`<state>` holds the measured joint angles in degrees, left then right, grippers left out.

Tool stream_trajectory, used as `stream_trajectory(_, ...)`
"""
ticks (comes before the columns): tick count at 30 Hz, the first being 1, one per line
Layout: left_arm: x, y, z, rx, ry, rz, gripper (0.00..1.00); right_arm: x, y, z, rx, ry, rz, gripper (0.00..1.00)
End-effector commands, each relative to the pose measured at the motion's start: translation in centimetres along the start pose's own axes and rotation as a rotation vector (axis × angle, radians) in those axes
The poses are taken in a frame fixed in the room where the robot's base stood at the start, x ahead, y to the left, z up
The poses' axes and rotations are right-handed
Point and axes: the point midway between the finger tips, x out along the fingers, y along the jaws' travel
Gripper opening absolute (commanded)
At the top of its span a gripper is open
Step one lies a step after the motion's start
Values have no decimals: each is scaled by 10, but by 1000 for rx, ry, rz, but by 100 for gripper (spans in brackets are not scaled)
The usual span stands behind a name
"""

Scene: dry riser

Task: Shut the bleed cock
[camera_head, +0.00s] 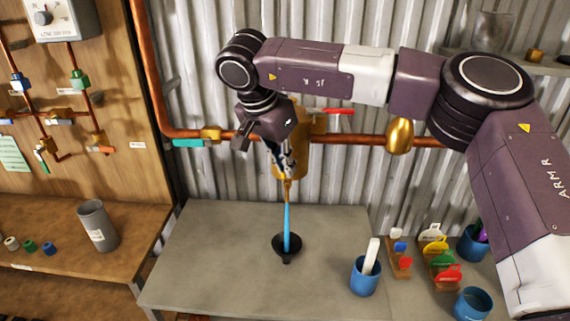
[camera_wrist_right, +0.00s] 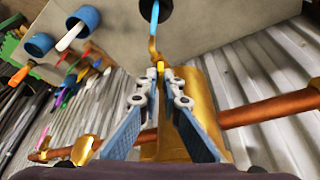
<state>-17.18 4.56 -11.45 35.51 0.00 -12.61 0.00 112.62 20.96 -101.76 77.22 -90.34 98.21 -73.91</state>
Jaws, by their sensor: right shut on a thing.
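The bleed cock is a small brass fitting with a thin spout (camera_head: 288,190) under the large brass body (camera_head: 297,158) on the copper pipe. A blue stream (camera_head: 287,225) runs from the spout down into a black funnel (camera_head: 286,245) on the grey bench. My right gripper (camera_head: 286,174) reaches down in front of the brass body, its fingers at the cock. In the right wrist view its fingertips (camera_wrist_right: 161,76) are closed on the cock's small yellow part (camera_wrist_right: 160,66), just behind the brass spout (camera_wrist_right: 154,48). The fingers partly hide the cock. My left gripper is not in view.
A red lever (camera_head: 338,111) and a teal lever (camera_head: 188,143) sit on the pipe beside the brass body. A blue cup (camera_head: 364,278) with a white stick and a rack of coloured tags (camera_head: 440,258) stand right. The bench left of the funnel is clear.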

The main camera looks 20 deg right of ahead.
Motion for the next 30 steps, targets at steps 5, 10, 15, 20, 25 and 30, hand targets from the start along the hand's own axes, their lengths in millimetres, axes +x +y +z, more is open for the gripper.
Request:
stream_trajectory(5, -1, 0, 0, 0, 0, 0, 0, -1, 0, 0, 6, 0, 2, 0)
stream_trajectory(10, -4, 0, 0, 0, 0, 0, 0, -2, -1, 0, 43, -1, 17, 0)
stream_trajectory(15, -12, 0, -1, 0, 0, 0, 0, -2, -2, 0, 128, -2, 54, 0)
stream_trajectory(20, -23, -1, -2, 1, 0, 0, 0, -3, -4, -1, 250, -1, 105, 0)
stream_trajectory(25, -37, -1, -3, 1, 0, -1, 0, -4, -5, -2, 400, 0, 167, 0)
stream_trajectory(30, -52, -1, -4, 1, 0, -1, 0, -4, -6, -3, 547, 0, 228, 0)
